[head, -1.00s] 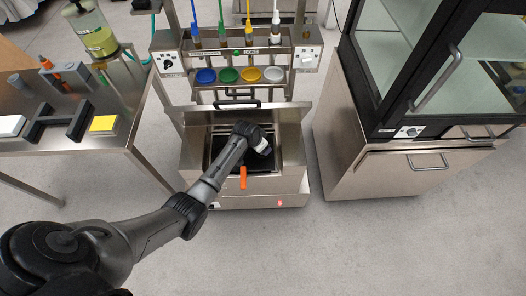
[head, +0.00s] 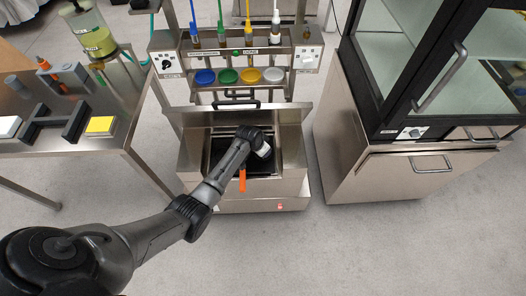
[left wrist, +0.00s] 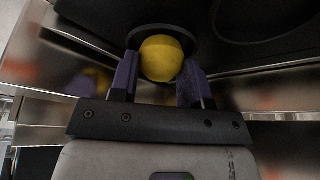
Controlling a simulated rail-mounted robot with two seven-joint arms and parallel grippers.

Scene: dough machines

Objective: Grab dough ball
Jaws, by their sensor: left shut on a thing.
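A yellow dough ball (left wrist: 161,58) sits between the two purple-padded fingers of my left gripper (left wrist: 160,78) in the left wrist view. The gripper is shut on the ball. Behind the ball is a dark round recess (left wrist: 205,38) in a black surface. In the head view my left arm reaches into the dark well of the steel machine (head: 255,190), and the hand hides the ball there. My right gripper is not in view.
A steel table (head: 60,140) stands at the left, and a glass-doored cabinet (head: 400,165) stands at the right. Open floor (head: 350,245) lies in front.

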